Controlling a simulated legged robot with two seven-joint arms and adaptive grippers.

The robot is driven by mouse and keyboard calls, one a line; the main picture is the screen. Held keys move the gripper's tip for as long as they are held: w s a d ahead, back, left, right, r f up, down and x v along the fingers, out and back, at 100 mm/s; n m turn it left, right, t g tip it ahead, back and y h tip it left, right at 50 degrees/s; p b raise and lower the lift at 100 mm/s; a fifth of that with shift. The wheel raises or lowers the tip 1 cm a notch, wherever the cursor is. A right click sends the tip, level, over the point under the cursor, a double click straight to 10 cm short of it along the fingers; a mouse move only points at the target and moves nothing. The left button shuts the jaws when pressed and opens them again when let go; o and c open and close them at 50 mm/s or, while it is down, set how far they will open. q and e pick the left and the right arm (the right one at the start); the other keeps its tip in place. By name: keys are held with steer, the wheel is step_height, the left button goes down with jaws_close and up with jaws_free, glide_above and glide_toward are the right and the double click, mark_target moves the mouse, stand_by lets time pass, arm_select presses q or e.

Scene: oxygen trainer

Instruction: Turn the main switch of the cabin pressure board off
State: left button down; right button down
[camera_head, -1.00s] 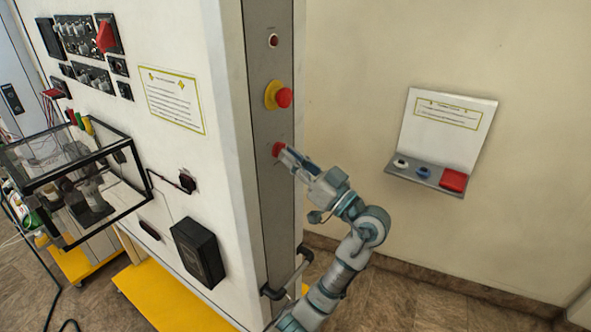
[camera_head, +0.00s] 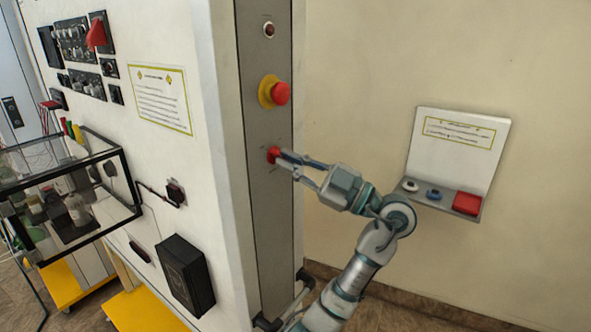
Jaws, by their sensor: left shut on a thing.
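My right gripper is not in view.
Above the knob are a red mushroom button (camera_head: 281,93) on a yellow base and a small dark red lamp (camera_head: 268,30). A black box (camera_head: 186,273) juts from the cabinet front.

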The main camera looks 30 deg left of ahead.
arm_select(q)
steer(key=shift+w+f+n+g+h, duration=0.15)
steer(key=shift+n+g+h, duration=0.25)
steer(key=shift+n, duration=0.8)
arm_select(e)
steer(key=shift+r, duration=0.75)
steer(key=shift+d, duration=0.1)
arm_select(q)
steer(key=c, duration=1.3)
jaws_free()
steer(key=shift+o, duration=0.3)
steer(key=shift+w+a, duration=0.1)
steer(key=shift+a, duration=0.1)
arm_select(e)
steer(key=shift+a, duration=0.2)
arm_select(q)
steer(key=v, duration=1.2)
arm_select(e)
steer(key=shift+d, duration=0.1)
